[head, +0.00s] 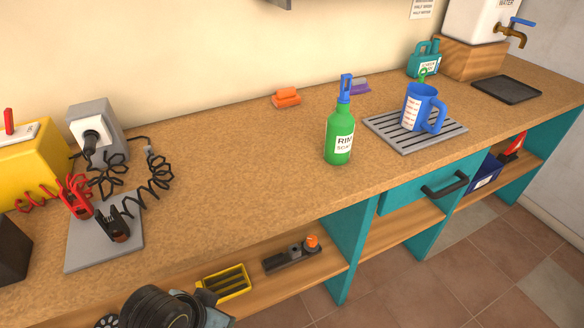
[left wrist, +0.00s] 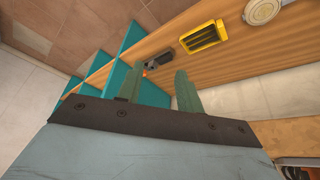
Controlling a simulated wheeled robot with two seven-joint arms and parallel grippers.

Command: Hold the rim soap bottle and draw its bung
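The rim soap bottle (head: 339,138) is green with a white label. It stands upright on the wooden worktop, left of the grey slatted drip tray. Its blue bung (head: 345,88) sits in the neck with a tall loop on top. In the left wrist view my left gripper (left wrist: 158,88) has two green fingers spread apart with nothing between them. It is low, facing the shelves under the worktop, away from the bottle. The bottle is out of that view. My right gripper is in neither view.
A blue measuring jug (head: 421,107) stands on the slatted tray (head: 391,130) right of the bottle. An orange block (head: 286,97) and a purple one lie behind. Clamps with coiled leads (head: 112,222) lie at left. Worktop left of the bottle is clear.

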